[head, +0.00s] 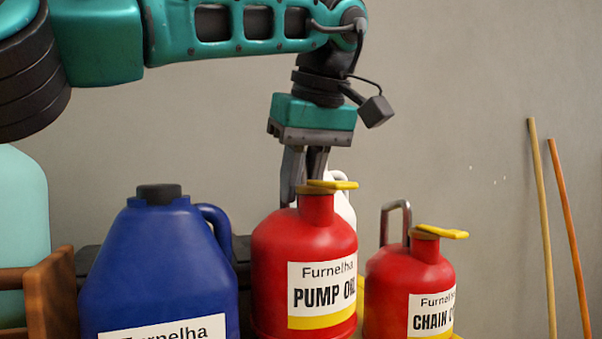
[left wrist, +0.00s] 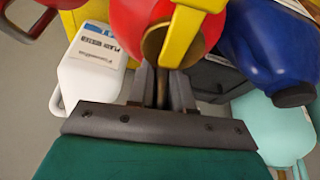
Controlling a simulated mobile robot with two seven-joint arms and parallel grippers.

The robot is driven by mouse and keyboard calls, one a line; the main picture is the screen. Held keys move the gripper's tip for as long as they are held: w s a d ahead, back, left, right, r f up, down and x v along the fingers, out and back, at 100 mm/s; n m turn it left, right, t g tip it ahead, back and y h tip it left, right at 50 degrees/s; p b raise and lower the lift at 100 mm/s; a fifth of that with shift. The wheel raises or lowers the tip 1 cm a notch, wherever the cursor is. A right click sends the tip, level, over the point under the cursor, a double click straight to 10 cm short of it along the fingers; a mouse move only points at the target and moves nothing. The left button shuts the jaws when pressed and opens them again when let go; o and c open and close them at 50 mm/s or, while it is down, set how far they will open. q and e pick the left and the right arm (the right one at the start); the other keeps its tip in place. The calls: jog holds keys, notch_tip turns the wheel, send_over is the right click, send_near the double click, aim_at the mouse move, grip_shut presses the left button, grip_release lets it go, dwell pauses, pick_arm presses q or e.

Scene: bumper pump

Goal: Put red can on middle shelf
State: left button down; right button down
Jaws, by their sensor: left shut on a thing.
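A red can labelled "Pump Oil" (head: 272,255) stands upright in the middle of the head view, with a yellow spout piece on top. My left gripper (head: 304,188) reaches straight down behind its neck and is shut on the can, seemingly at its handle, which the fingers hide. In the left wrist view the red can (left wrist: 133,18) and its yellow piece are just beyond the fingers (left wrist: 162,86). A smaller red can labelled "Chain Oil" (head: 385,287), with a grey handle, stands to the right. My right gripper is not in view. No shelf is recognisable.
A blue jug (head: 160,260) stands close on the left. A wooden crate (head: 50,290) and pale teal container (head: 20,220) are farther left. A white container (left wrist: 90,75) is behind the can. Two sticks (head: 543,230) lean on the wall.

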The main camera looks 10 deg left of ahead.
aim_at(305, 211)
pick_arm(q)
jog(key=shift+f, duration=3.25)
jog(key=c, duration=1)
grip_release()
jog(key=shift+f, duration=0.2)
